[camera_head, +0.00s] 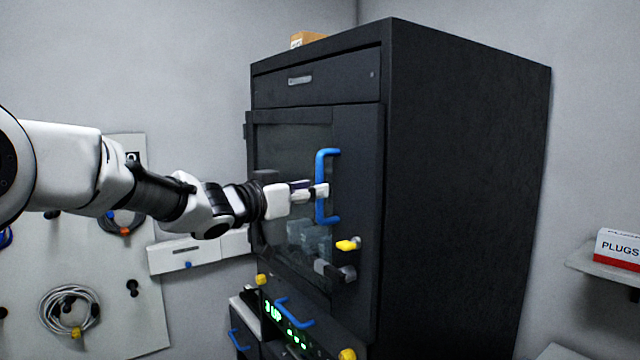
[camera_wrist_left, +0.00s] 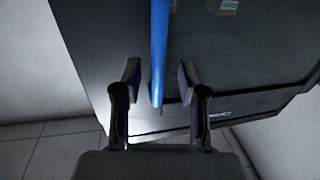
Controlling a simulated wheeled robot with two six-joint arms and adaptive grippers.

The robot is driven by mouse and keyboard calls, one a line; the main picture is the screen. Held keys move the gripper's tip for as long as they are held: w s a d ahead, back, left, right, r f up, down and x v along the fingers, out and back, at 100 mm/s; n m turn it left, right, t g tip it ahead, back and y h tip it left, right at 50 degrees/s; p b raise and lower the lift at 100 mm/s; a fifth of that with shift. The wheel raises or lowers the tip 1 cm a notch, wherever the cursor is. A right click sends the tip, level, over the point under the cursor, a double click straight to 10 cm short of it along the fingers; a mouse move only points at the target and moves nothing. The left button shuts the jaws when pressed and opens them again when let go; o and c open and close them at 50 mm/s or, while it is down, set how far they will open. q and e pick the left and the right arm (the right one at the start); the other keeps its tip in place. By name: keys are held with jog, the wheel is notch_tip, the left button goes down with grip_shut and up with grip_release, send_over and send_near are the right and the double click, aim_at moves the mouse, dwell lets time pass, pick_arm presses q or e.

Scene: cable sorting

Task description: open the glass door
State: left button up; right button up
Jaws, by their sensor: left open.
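The glass door (camera_head: 290,147) is dark, framed in black, and closed on the front of a tall black cabinet. Its blue handle (camera_head: 321,170) is a vertical bar at the door's right side. My left gripper (camera_head: 318,191) is at the middle of this handle. In the left wrist view, the blue handle (camera_wrist_left: 159,50) runs between the two open fingers of my left gripper (camera_wrist_left: 160,85), with a gap visible on each side. A yellow latch knob (camera_head: 347,244) sits on the cabinet below the handle. My right gripper is not in view.
The black cabinet (camera_head: 460,190) has a drawer (camera_head: 315,88) above the door and a lower unit with a smaller blue handle (camera_head: 293,313). A pegboard (camera_head: 110,300) with coiled cables stands at left. A shelf (camera_head: 605,267) holds a PLUGS box (camera_head: 618,249) at right.

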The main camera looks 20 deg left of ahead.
aim_at(320, 215)
pick_arm(q)
jog(key=x, duration=0.3)
jog(key=shift+d+p, duration=0.1)
jog(key=shift+p, duration=0.3)
jog(key=shift+s, duration=0.1)
grip_shut()
